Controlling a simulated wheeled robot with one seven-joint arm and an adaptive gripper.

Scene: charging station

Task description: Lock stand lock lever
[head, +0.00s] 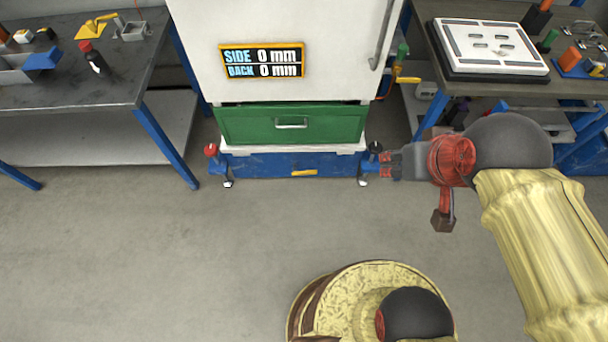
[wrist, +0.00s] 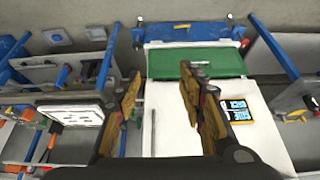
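The stand (head: 265,165) is a low blue base under the white cabinet. It shows at the top of the wrist view (wrist: 200,31). A small yellow lever-like piece (head: 304,173) is on its front, right of centre; it also shows in the wrist view (wrist: 182,26). A red knob (head: 211,150) tops the left corner post and a dark knob (head: 375,147) the right one. I cannot tell which piece is the lock lever. My gripper (head: 386,165) is beside the right corner post in the head view; contact is unclear. In the wrist view its fingers (wrist: 162,75) are apart, with nothing visibly between them.
The white cabinet (head: 210,30) has a green drawer (head: 255,122) and a display (head: 262,61) reading side 0 mm, back 0 mm. A dark workbench (head: 100,95) stands left, another (head: 450,85) right, near my arm. The floor (head: 150,260) in front is clear except my base.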

